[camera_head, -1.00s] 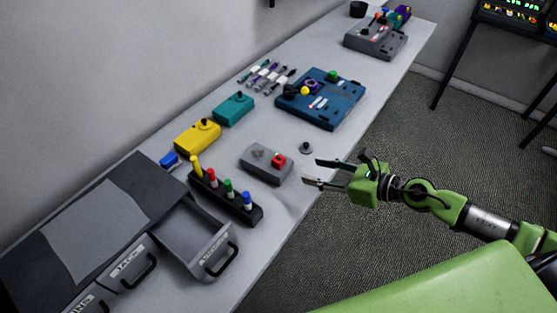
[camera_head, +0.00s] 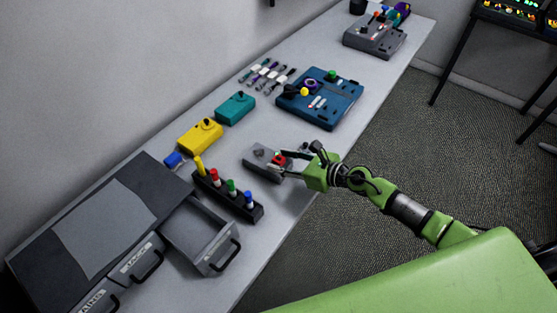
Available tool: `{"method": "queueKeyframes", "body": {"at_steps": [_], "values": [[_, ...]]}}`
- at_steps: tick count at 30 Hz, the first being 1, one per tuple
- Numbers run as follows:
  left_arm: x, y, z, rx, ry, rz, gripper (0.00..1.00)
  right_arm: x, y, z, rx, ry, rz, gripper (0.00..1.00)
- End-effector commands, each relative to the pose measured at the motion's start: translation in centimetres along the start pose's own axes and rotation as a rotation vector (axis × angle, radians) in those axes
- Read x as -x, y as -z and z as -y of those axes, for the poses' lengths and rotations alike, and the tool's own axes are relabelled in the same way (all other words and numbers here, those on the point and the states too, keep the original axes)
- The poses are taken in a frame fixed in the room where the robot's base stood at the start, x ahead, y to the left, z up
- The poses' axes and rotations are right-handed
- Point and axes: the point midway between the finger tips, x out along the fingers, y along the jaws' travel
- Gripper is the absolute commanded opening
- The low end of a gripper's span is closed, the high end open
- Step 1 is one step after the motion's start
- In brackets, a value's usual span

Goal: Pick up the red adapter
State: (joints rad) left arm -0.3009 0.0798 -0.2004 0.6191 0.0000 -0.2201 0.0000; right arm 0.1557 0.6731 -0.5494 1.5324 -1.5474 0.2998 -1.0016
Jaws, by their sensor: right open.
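The red adapter (camera_head: 279,159) is a small red piece on the right part of a grey box (camera_head: 257,161) on the table. My right gripper (camera_head: 284,161) reaches in from the right, its green body at the table's front edge. Its fingers are open, one on the far side and one on the near side of the red adapter. The fingers partly cover the box's right end. I cannot tell whether they touch the adapter. My left gripper is not in view.
A black rack (camera_head: 228,197) with several coloured plugs stands left of the grey box. An open drawer (camera_head: 204,243) juts out at lower left. A blue panel (camera_head: 321,101), teal box (camera_head: 235,108) and yellow box (camera_head: 200,136) lie behind. A grey device (camera_head: 376,39) sits farther back.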

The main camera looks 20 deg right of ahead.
Motion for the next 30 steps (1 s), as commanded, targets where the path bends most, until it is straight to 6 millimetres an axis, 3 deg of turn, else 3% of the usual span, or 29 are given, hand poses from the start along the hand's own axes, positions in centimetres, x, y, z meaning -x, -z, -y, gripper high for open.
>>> {"method": "queueKeyframes", "body": {"at_steps": [9,14,30], "values": [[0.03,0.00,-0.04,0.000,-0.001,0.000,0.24,-0.69,0.04,-0.02,0.002,0.000,0.000,0.40],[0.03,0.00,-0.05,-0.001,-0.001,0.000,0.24,-0.67,0.03,-0.01,0.001,0.000,0.000,0.01],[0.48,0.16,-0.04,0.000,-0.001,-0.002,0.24,-0.34,-0.73,0.48,0.002,0.001,0.000,0.00]]}}
